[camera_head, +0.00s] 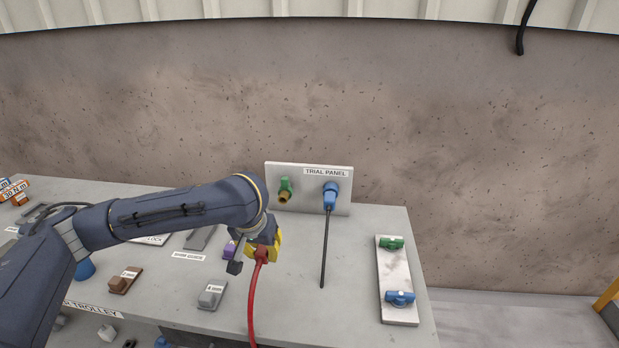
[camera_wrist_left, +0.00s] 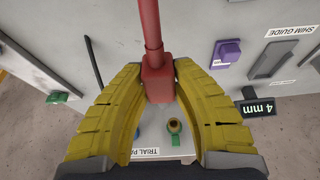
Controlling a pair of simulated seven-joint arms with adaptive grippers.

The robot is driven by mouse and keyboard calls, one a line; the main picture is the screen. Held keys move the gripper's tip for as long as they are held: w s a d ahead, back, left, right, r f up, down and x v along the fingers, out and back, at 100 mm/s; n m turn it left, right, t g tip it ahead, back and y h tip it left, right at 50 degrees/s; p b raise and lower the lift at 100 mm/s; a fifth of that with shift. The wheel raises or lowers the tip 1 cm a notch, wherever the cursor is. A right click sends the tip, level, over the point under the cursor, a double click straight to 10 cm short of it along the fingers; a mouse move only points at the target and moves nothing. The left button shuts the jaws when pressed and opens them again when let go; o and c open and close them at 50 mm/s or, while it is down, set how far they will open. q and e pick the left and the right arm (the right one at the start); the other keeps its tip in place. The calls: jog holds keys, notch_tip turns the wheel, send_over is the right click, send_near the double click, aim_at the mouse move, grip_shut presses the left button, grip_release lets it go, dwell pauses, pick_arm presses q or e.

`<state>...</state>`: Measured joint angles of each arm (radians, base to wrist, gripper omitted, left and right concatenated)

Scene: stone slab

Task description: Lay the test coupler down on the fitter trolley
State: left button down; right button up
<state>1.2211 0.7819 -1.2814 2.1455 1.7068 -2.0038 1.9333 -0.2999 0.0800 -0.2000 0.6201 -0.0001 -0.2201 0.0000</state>
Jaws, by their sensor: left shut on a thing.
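My left gripper (camera_head: 264,250) is shut on a red coupler (camera_head: 261,257) with a red hose hanging down from it, above the grey trolley top (camera_head: 290,300). In the left wrist view the red block (camera_wrist_left: 158,84) sits between the yellow fingers of the gripper (camera_wrist_left: 158,72). I take this red piece to be the test coupler. The white trial panel (camera_head: 311,203) stands upright at the back. Its green valve has a bare brass port (camera_head: 284,197), which shows beyond the fingers in the wrist view (camera_wrist_left: 174,126). My right gripper is not in view.
A blue fitting (camera_head: 330,195) with a dark hose is on the panel. A plate with green and blue valve handles (camera_head: 396,280) lies right. Grey (camera_head: 212,295), brown (camera_head: 124,281) and purple (camera_head: 230,248) blocks lie left. The top between hose and valve plate is mostly clear.

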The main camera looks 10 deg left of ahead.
pick_arm(q)
send_over(268, 281)
jog(key=shift+g, duration=0.4)
jog(key=f, duration=0.4)
jog(key=shift+s+f, duration=0.2)
jog(key=shift+s, duration=0.15)
jog(key=shift+f, duration=3.2)
jog(key=shift+f, duration=0.6)
jog(key=c, duration=1.1)
grip_release()
